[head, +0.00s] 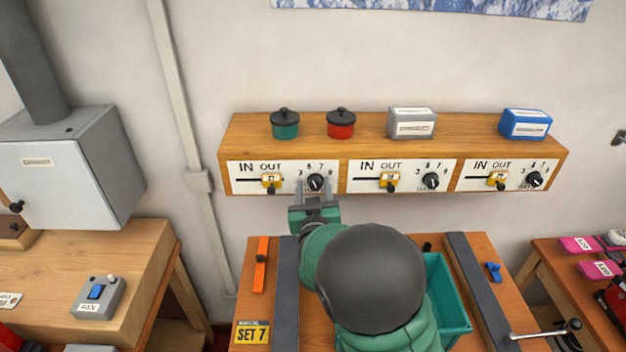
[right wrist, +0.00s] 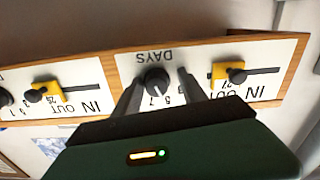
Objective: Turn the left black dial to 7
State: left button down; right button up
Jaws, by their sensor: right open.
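The left black dial (head: 316,182) sits on the leftmost white panel (head: 240,183) of the wooden shelf front. Numbers arc above it, with a 7 at its upper right; its exact pointer setting is too small to read. My right gripper (head: 314,186) is open, with one finger on each side of the dial. The right wrist view shows the dial (right wrist: 157,80) upside down between the two spread fingers (right wrist: 160,88); I cannot tell whether they touch it. A yellow SET 7 card (head: 252,335) lies on the bench below. My left gripper is not in view.
A yellow-tagged IN/OUT slider (head: 271,183) is close left of the dial. Two more panels with black dials (head: 431,181) (head: 535,180) are to the right. Pots (head: 285,125) (head: 341,124) and boxes (head: 412,123) (head: 525,124) stand on the shelf. A teal bin (head: 458,318) is on the bench.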

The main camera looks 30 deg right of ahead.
jog(key=shift+s+d+r, duration=0.2)
jog(key=shift+s, duration=0.25)
jog(key=shift+c, duration=1.5)
jog(key=shift+w+a+f, duration=0.1)
jog(key=shift+w, duration=0.05)
jog(key=c, duration=0.5)
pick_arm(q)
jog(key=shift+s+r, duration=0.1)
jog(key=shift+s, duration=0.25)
pick_arm(e)
grip_shut()
